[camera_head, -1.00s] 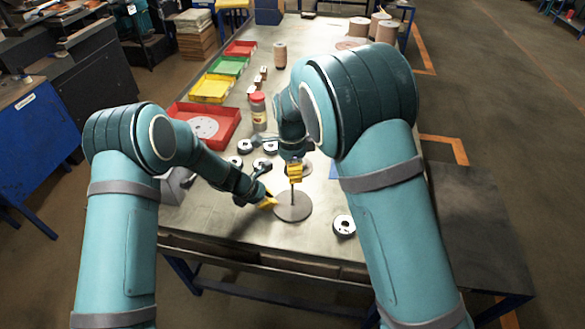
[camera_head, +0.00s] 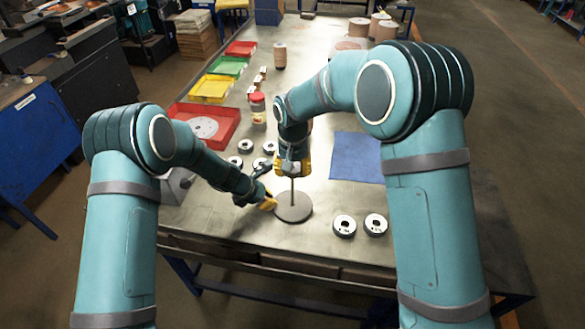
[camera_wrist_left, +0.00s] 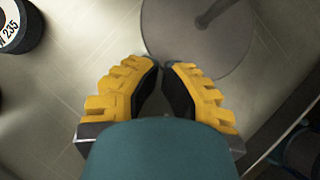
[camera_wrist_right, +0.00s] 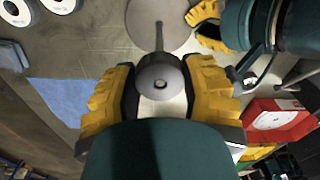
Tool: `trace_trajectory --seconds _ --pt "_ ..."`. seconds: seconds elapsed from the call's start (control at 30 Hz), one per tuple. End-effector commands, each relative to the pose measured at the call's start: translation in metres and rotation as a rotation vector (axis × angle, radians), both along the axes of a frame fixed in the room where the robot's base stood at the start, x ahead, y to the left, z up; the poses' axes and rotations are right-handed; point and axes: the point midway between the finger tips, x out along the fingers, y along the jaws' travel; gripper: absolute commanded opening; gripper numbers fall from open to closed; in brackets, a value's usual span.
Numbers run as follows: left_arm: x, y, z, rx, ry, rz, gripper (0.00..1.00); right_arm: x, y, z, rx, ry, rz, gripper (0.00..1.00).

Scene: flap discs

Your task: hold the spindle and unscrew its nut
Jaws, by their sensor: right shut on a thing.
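The spindle is a grey round base (camera_head: 294,208) with a thin upright rod, near the front of the bench. My right gripper (camera_head: 291,166) is at the top of the rod. In the right wrist view it is shut on the nut (camera_wrist_right: 160,80), a round grey piece with a central hole, seen end-on. Whether the nut is still on the rod is hidden.
Two labelled rings (camera_head: 344,226) (camera_head: 376,224) lie right of the base, several more to its left behind my left arm. A blue cloth (camera_head: 355,157) lies at right. A red tray (camera_head: 228,117) and a red-lidded jar (camera_head: 257,110) stand at left. The front edge is near.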

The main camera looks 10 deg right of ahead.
Motion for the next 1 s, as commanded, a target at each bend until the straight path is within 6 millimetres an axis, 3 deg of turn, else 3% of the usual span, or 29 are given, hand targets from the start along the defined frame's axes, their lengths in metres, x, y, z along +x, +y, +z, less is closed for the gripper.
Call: trace_trajectory --seconds 0.7,1.0 --pt "0.0000 0.0000 -0.0002 0.000 0.000 0.000 0.00 -0.0014 -0.0001 -0.0017 0.000 0.004 1.021 0.16" --pt "0.0000 0.0000 -0.0002 0.000 0.000 0.000 0.00 -0.0017 -0.0004 -0.0021 0.000 0.007 1.092 0.16"
